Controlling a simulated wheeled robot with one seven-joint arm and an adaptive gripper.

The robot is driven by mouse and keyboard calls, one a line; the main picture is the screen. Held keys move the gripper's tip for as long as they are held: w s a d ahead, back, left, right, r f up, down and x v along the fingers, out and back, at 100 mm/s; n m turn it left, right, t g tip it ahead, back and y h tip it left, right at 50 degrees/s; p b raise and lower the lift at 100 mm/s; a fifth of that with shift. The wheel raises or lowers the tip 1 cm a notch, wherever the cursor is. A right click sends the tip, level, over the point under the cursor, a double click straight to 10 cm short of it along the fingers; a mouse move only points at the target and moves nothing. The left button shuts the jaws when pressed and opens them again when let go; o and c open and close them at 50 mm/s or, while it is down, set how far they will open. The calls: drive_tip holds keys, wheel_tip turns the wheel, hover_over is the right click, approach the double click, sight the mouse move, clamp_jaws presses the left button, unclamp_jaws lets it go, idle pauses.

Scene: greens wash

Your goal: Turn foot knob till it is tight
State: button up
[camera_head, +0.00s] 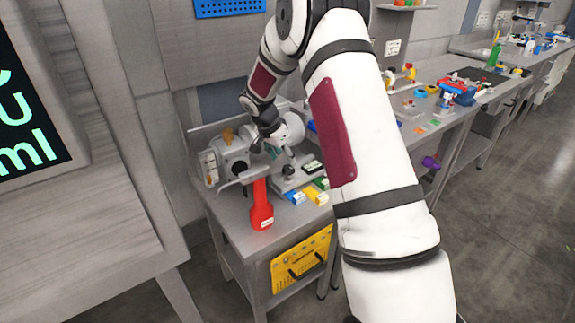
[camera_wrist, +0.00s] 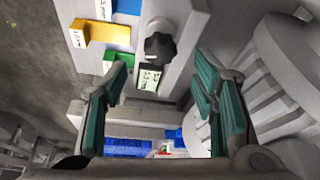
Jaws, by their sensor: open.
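A dark lobed knob (camera_wrist: 160,46) sits on a grey block in the wrist view, just above a small digital display (camera_wrist: 150,77). I take it to be the foot knob. In the head view a dark knob (camera_head: 289,171) shows on the grey bench fixture. My gripper (camera_wrist: 160,77) is open, with its green-padded fingers on either side of the display and nothing between them. The knob lies beyond the fingertips, apart from them. In the head view my gripper (camera_head: 279,150) is small and partly hidden, close above the fixture. How tight the knob is cannot be seen.
A large ribbed grey drum (camera_wrist: 280,75) stands close beside the right finger. Yellow (camera_wrist: 105,32), blue and green labelled blocks lie near the knob. A red bottle-shaped object (camera_head: 261,207) stands at the front of the small metal table (camera_head: 235,225). A long bench with many items runs right.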

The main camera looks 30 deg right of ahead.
sight(289, 167)
drive_tip(key=shift+x, duration=2.5)
drive_tip(key=c, duration=1.2)
drive_tip(key=shift+o, duration=0.2)
drive_tip(key=shift+n, duration=0.3)
